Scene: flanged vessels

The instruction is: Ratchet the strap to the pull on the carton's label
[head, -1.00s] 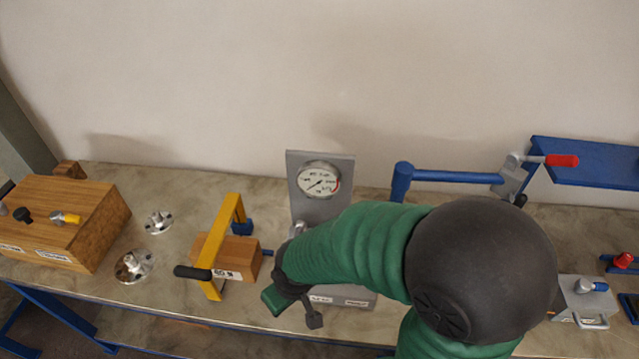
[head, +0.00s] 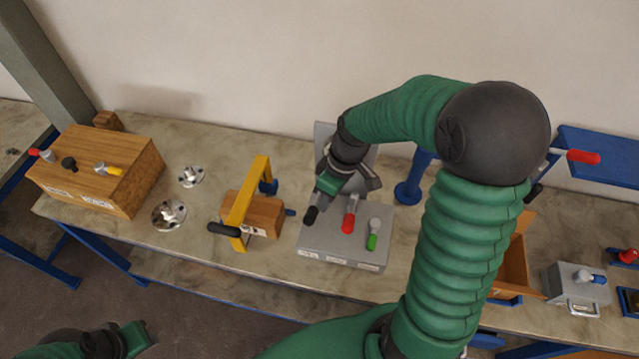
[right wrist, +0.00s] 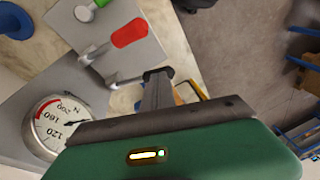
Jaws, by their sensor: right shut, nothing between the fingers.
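The carton (head: 265,215) is a small brown box on the bench, left of the gauge panel. My right gripper (head: 371,184) is shut and empty above the lever panel, to the right of the carton. In the right wrist view its closed fingers (right wrist: 158,85) show nothing held. My left gripper (head: 133,338) is partly in view at bottom left, its fingers unclear.
A wooden box (head: 95,170) with knobs and two metal flanges (head: 169,214) are left of the carton. A blue post (head: 408,192) stands right.

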